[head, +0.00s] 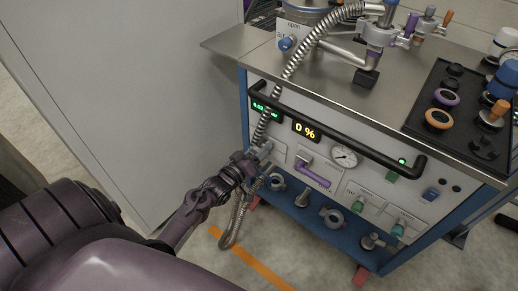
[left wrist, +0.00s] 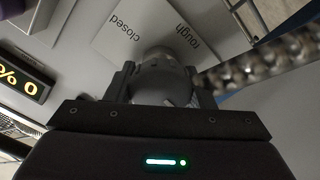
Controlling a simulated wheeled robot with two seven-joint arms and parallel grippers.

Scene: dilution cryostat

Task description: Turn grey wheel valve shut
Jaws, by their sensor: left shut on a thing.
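The grey wheel valve (head: 266,147) is on the left end of the cart's front panel, mostly hidden by my gripper in the head view. In the left wrist view the grey round valve (left wrist: 160,78) sits between my two dark fingers, in front of a plate (left wrist: 128,32) lettered "closed" and "rough". My left gripper (head: 254,155) is shut on it, a finger on each side; it also shows in the left wrist view (left wrist: 162,88). The wheel's exact angle cannot be told. My right gripper is not in view.
A ribbed metal hose (head: 287,75) runs down close beside my gripper. A black rail (head: 340,132) crosses the panel above it. A display (head: 305,131) reads 0 %. A purple-handled valve (head: 313,174) and a gauge (head: 344,156) are to the right.

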